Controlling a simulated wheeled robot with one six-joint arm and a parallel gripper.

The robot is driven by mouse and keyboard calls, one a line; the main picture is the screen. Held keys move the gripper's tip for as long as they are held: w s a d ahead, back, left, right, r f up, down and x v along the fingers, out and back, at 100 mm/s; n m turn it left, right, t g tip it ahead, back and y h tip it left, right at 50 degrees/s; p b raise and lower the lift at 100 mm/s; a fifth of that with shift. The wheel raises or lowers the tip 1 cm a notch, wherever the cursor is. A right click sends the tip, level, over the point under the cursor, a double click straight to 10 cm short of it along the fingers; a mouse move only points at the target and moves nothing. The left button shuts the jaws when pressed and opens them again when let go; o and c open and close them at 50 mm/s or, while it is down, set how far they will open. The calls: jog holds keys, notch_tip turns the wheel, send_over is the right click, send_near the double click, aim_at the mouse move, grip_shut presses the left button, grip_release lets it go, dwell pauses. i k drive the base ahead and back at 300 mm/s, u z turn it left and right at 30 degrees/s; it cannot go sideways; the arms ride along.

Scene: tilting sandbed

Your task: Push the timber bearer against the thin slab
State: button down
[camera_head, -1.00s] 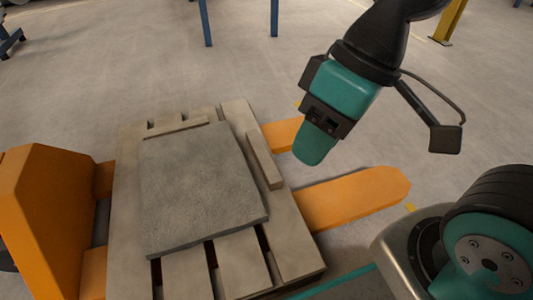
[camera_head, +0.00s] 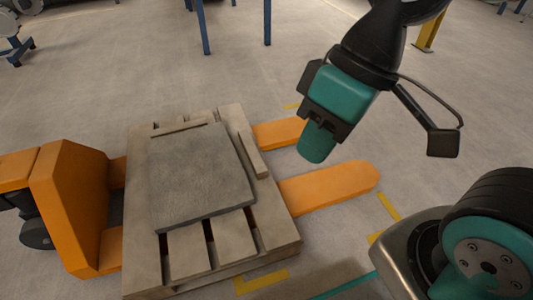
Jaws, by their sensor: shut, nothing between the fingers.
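The thin slab (camera_head: 203,178) is a flat grey square plate lying on a wooden pallet (camera_head: 268,213). A timber bearer (camera_head: 253,155), a short wooden strip, lies on the pallet along the slab's right side, with its near end apart from the slab. A similar strip (camera_head: 184,129) lies along the slab's far edge, close to it or touching. My gripper (camera_head: 317,148) is shut and empty, with its teal tip pointing down. It hangs to the right of the bearer, in front of the orange forks in the picture.
The pallet rests on an orange pallet truck (camera_head: 72,205), whose forks (camera_head: 327,189) stick out to the right. Yellow floor marks (camera_head: 261,281) lie near the pallet's front. Blue legs (camera_head: 203,28) and a yellow post (camera_head: 428,33) stand at the back.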

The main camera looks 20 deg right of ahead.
aim_at(260, 169)
jog(key=u, duration=2.35)
jog(key=k, duration=1.1)
jog(key=z, duration=1.6)
jog(key=i, duration=1)
